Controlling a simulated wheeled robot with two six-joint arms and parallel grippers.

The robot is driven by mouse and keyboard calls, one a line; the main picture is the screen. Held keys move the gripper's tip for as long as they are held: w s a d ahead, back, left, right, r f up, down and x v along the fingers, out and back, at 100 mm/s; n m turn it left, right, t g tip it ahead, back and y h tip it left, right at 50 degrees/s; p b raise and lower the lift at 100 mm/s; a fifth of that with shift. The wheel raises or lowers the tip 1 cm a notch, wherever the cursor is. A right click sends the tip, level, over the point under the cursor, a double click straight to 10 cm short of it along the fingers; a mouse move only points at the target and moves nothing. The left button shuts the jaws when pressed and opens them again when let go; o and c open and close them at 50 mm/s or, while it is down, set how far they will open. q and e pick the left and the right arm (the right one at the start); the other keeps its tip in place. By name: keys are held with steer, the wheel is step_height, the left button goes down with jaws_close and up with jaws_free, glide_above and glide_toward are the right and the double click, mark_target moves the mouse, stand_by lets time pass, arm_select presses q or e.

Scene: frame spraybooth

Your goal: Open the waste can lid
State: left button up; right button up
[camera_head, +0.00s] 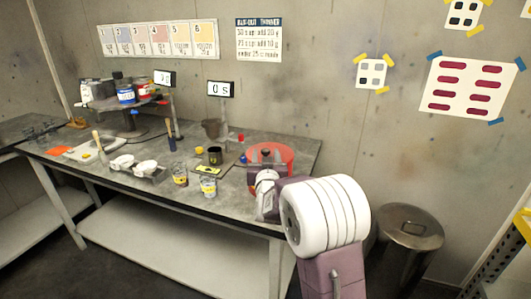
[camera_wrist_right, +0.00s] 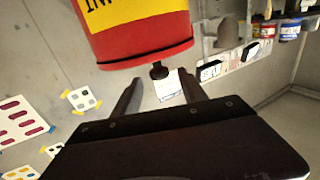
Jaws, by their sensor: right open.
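The red waste can (camera_head: 286,154) stands on the bench's right end in the head view, partly hidden behind my right wrist. The right wrist view shows it upside down, with its red wall, a yellow label (camera_wrist_right: 130,8) and a dark line near the rim. Its lid looks seated on the can, and a small black knob (camera_wrist_right: 158,70) sticks out from it. My right gripper (camera_wrist_right: 160,84) is open, one finger on each side of the knob in that view. I cannot tell whether the fingers touch it. My left gripper is not in view.
A grey lidded metal bin (camera_head: 408,228) stands on the floor at the right, by the wall.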

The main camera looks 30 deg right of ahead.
steer(key=shift+x, duration=1.05)
jaws_close()
stand_by(0.6)
